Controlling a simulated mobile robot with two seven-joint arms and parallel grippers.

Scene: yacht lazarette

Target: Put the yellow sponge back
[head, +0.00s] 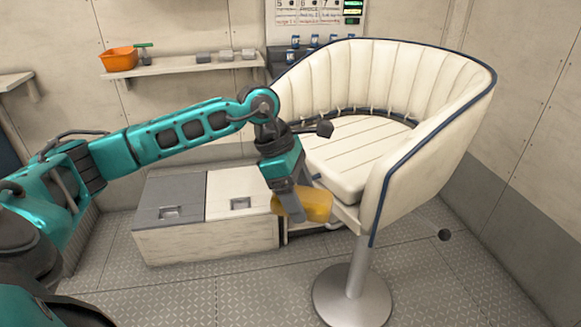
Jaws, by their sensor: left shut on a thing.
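The yellow sponge (314,205) is held in my left gripper (289,204), which is shut on it. The gripper points down, and its fingers cover the sponge's left end. In the picture the sponge overlaps the front left edge of the white seat (345,160); I cannot tell if it touches. My right gripper is not in view.
A wall shelf (180,66) at the back holds an orange tub (118,59), a brush-like item (144,54) and several small grey blocks. A low locker (205,240) with two lids stands behind the arm. The seat's pedestal (352,295) stands on open floor.

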